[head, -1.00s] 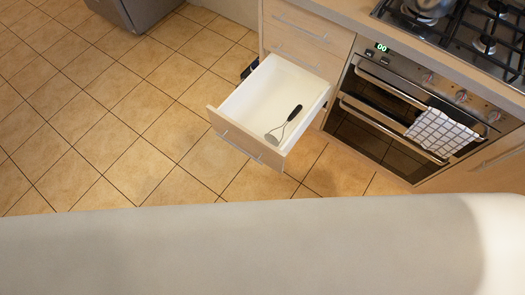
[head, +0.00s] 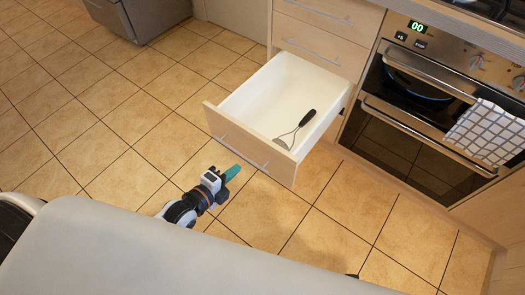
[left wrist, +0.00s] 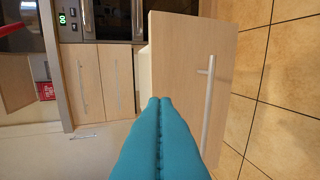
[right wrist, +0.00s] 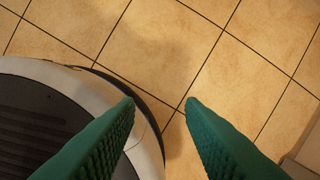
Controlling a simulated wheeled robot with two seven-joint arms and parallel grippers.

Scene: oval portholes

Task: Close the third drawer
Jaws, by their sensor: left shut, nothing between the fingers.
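The open drawer (head: 262,145) is below two closed drawer fronts and is pulled well out of the cabinet. It has a white inside and a pale wood front with a bar handle, which also shows in the left wrist view (left wrist: 208,110). A black-handled kitchen utensil (head: 297,129) lies in it. My left gripper (head: 234,171) is shut and empty, just in front of the drawer front, with its teal fingertips pointing toward it; I cannot tell whether they touch. My right gripper (right wrist: 162,102) is open and empty above the floor in the right wrist view.
An oven (head: 425,110) with a checked towel (head: 487,132) on its handle stands right of the drawer. A grey appliance (head: 135,15) stands at the back left. The tiled floor (head: 120,130) left of the drawer is clear.

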